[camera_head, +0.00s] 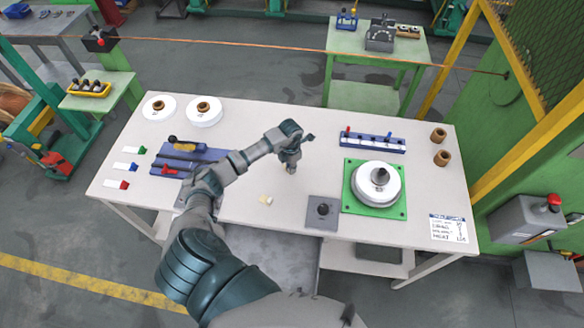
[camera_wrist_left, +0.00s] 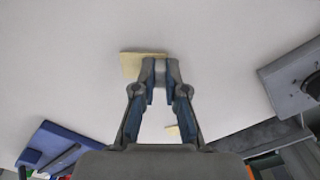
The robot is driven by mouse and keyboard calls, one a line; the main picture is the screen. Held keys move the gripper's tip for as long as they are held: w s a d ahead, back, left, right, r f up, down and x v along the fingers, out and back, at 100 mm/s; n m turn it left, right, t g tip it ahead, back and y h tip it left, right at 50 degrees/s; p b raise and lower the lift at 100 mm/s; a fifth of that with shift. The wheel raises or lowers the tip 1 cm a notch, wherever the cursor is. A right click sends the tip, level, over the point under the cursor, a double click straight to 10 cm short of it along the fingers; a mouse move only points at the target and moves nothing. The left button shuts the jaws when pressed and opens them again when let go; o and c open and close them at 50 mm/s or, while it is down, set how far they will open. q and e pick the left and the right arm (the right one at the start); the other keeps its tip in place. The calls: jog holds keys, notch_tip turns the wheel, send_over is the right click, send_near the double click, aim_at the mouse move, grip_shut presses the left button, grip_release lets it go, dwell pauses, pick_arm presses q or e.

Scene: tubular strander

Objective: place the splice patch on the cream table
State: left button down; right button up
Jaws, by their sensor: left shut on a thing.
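My left gripper (camera_head: 291,167) points down over the middle of the cream table (camera_head: 262,115). In the left wrist view its fingertips (camera_wrist_left: 160,72) are close together and shut on a flat pale yellow splice patch (camera_wrist_left: 140,65). The patch sticks out to the left of the tips. I cannot tell whether it touches the table top. In the head view the gripper hides it. A smaller pale yellow piece (camera_head: 265,199) lies on the table nearer the front edge, and it also shows between the fingers in the wrist view (camera_wrist_left: 172,130). My right gripper is not in view.
A grey plate with a black knob (camera_head: 322,211) and a green base (camera_head: 399,205) bearing a white spool (camera_head: 377,190) are right of the gripper. A blue rack (camera_head: 374,142) stands behind. A blue tool tray (camera_head: 207,156) lies left. The table's back middle is clear.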

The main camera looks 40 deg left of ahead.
pick_arm(q)
jog(key=shift+a+f, duration=0.3)
jog(key=shift+f, duration=0.4)
jog(key=shift+d, duration=0.2)
jog(key=shift+d+r, duration=0.1)
jog(key=shift+d, duration=0.2)
jog(key=c, duration=1.3)
grip_release()
jog(key=shift+w+d, duration=0.1)
jog(key=shift+d, duration=0.55)
jog(key=shift+o, duration=0.4)
jog(key=shift+r, duration=0.1)
jog(key=shift+a, duration=0.45)
jog(key=shift+a+f, duration=0.3)
jog(key=shift+a, duration=0.15)
jog(key=shift+d, duration=0.1)
jog(key=shift+d+r, duration=0.15)
jog(key=shift+d, duration=0.3)
jog(key=shift+r, duration=0.3)
notch_tip(320, 180, up, 12)
jog(key=b, duration=0.1)
jog(key=shift+a+b, duration=0.15)
jog(key=shift+b, duration=0.15)
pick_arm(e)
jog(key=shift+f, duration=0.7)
